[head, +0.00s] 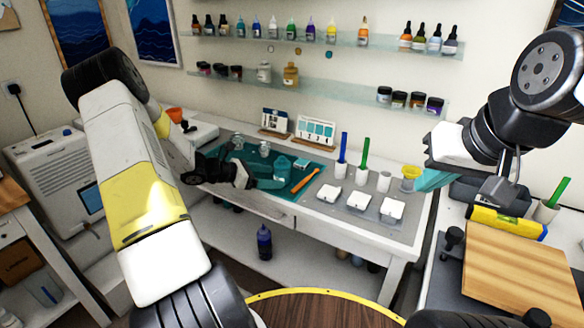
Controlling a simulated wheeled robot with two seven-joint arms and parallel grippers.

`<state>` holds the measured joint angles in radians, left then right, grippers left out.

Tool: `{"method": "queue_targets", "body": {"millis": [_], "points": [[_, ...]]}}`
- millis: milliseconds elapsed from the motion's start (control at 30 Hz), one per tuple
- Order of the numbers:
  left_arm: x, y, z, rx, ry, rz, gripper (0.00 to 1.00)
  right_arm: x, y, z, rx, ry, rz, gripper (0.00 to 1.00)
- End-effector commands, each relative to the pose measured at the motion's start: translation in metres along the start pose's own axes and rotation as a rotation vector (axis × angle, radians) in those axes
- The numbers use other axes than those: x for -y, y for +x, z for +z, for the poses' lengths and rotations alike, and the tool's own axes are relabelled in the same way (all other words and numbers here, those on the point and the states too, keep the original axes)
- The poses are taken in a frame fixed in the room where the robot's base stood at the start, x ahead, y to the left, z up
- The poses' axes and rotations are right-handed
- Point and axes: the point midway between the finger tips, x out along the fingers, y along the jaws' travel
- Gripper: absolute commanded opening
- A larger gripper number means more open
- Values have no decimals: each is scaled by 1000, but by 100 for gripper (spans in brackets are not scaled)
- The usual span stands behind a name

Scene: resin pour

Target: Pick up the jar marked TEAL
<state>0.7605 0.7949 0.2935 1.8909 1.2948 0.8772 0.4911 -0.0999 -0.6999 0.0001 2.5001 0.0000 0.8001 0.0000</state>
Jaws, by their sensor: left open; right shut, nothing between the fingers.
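No label reading TEAL is legible from here. Small clear jars (264,149) stand on the teal mat (318,174) on the worktable, and a translucent teal piece (283,163) lies near them. I cannot tell whether it is the marked jar. My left gripper (246,175) is open, low over the mat's left part, just left of the teal piece. My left forearm and gripper hide part of the mat. My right gripper (498,190) is shut and empty, at the right above the other bench, well away from the mat.
An orange stick (304,181) lies on the mat. White cups, blue and green sticks and white blocks (358,201) stand to its right. Shelves (290,41) of bottles line the wall. A wooden board (522,268) and yellow roll (506,221) occupy the right bench.

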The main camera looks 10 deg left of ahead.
Motion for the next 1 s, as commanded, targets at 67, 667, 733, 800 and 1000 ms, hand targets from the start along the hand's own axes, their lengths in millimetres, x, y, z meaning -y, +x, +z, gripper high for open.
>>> {"method": "queue_targets", "body": {"millis": [67,667,733,800,1000], "points": [[2,14,4,2,0,-4,79,0,0,0,0,0,0,0],[1,33,3,0,1,0,34,0,0,0,0,0,0,0],[1,33,3,0,1,0,20,0,0,0,0,0,0,0],[1,33,3,0,1,0,6,0,0,0,0,0,0,0],[1,33,4,2,2,-1,0,0,0,0,0,0,0,0]]}}
